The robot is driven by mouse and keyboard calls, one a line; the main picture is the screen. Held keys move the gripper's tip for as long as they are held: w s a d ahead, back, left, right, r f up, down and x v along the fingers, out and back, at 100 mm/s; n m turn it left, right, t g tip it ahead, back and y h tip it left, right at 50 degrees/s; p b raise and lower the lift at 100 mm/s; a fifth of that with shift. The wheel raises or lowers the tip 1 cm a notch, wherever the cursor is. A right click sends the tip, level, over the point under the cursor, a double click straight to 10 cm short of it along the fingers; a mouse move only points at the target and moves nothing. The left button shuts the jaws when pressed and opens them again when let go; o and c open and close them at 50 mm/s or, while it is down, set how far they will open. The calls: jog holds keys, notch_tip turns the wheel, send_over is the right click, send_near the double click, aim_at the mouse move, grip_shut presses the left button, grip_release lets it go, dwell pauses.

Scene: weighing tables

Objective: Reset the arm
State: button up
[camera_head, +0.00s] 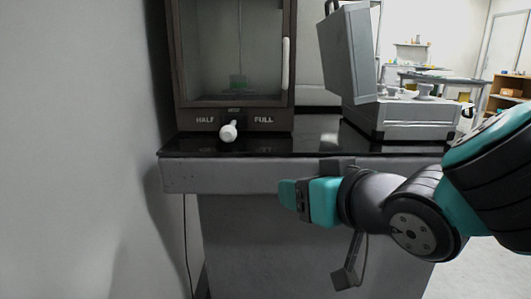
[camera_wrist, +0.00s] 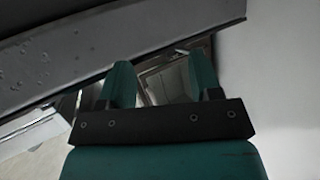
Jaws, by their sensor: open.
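My arm comes in from the right in the head view. My gripper (camera_head: 287,193) points left, in front of the table's front edge and below the table top. In the wrist view my gripper (camera_wrist: 162,72) shows two teal fingers spread apart with nothing held between them. The grey table edge (camera_wrist: 100,55) runs slantwise across the wrist view beyond the fingers.
A dark glass-fronted balance case (camera_head: 235,118) with a white knob (camera_head: 228,131) marked HALF and FULL stands on the weighing table (camera_head: 230,178). An open grey case (camera_head: 405,122) holding weights stands to its right. A wall (camera_head: 75,150) bounds the left.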

jog(key=s+d+f+n+g+h, duration=0.1)
jog(key=s+d+f+g, duration=0.25)
jog(key=s+g, duration=0.35)
jog(key=s+d+f+n+g+h, duration=0.1)
jog(key=s+d+f+g+h, duration=0.25)
jog(key=s, duration=0.55)
notch_tip(320, 180, up, 38)
jog(key=g+y+p, duration=0.2)
jog(key=p, duration=3.5)
jog(key=shift+d+r+p, duration=0.15)
jog(key=shift+r+p, duration=0.05)
jog(key=shift+p, duration=0.1)
